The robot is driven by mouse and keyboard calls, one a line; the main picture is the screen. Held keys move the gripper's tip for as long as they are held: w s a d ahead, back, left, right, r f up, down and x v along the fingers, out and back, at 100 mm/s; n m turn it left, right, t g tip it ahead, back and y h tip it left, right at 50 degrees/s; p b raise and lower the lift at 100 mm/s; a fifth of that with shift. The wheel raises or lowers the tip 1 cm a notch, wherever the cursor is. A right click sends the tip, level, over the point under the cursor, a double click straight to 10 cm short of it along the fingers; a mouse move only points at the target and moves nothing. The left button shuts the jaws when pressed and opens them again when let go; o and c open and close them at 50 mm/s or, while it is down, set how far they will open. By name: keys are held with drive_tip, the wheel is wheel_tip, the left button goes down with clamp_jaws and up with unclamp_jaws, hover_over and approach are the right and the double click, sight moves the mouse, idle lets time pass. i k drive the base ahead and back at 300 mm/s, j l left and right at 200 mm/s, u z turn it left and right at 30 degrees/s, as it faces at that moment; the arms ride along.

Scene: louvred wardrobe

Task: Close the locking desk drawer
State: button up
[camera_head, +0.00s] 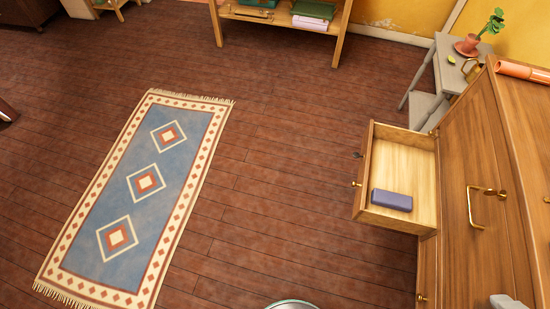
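The wooden drawer (408,148) is pulled well out of the wooden desk cabinet (473,146) at the right. Its front panel (363,172) faces left and bears a small brass knob (356,184). A small dark piece, possibly a key or lock, shows on the same panel farther back. A purple-blue box-like object (391,199) lies inside the drawer near its front corner. My gripper is not in this view. A round pale-rimmed shape at the bottom edge is cut off, and I cannot tell what it is.
A blue patterned rug (146,180) lies on the left. Bare wooden floor (285,185) is clear between rug and drawer. A grey side table (451,68) with a potted plant (468,45) stands behind the drawer. A low wooden shelf (285,22) stands at the back wall.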

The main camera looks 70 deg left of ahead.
sight(399, 160)
drive_tip(key=u, duration=1.5)
drive_tip(key=i+l+u, duration=0.1)
drive_tip(key=i+l, duration=0.2)
drive_tip(key=i, duration=0.2)
drive_tip(key=i+l, duration=0.3)
drive_tip(key=i, duration=0.2)
drive_tip(key=u, duration=0.05)
